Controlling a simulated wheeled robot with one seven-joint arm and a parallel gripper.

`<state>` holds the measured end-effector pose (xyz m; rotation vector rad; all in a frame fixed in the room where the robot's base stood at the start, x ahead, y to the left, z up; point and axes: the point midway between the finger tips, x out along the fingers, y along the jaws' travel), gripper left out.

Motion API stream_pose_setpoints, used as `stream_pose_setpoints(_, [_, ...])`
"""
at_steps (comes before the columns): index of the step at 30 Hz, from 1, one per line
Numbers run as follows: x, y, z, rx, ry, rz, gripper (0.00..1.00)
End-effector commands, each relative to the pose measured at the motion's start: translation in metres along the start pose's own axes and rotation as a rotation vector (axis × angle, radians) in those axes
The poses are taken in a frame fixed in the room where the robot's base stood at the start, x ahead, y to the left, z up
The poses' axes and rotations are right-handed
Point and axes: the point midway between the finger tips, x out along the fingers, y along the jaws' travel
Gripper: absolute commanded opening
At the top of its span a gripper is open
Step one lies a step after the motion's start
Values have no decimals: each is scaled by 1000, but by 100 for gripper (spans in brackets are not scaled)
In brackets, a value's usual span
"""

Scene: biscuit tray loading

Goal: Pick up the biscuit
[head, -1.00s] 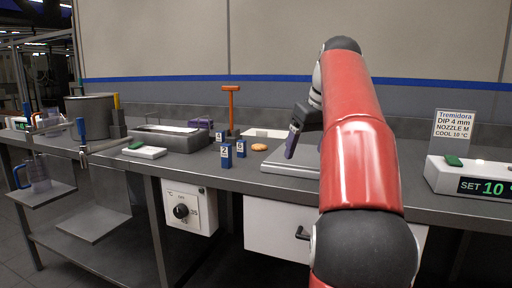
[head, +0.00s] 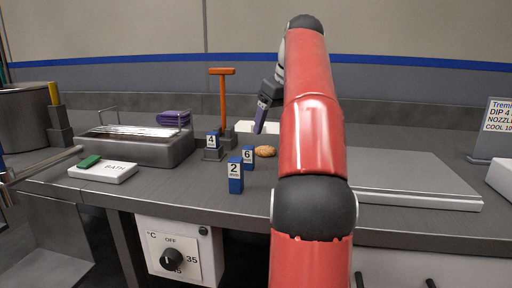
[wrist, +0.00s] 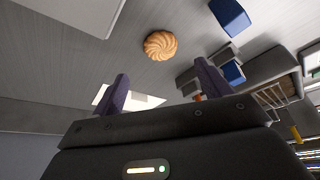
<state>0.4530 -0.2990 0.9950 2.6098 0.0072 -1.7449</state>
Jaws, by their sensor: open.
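The biscuit (head: 265,151) is round and golden with a swirled top. It lies on the grey worktop (head: 300,208), just right of the blue block numbered 6. In the wrist view the biscuit (wrist: 160,45) shows whole, ahead of the fingertips and between their lines. My gripper (head: 262,128) hangs above and behind the biscuit in the head view, apart from it. In the wrist view my gripper (wrist: 160,72) has its two purple fingers spread, with nothing between them.
A bath tray (head: 150,153) lies further left; a flat grey plate (head: 405,185) lies right.

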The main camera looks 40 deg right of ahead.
Motion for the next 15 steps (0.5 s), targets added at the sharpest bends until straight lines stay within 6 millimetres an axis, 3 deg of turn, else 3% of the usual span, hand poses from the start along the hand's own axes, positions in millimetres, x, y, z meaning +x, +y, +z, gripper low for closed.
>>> stream_pose_setpoints(8, [19, -1, 0, -1, -1, 0, 77])
stream_pose_setpoints(15, [56, -3, 0, 0, -2, -1, 77])
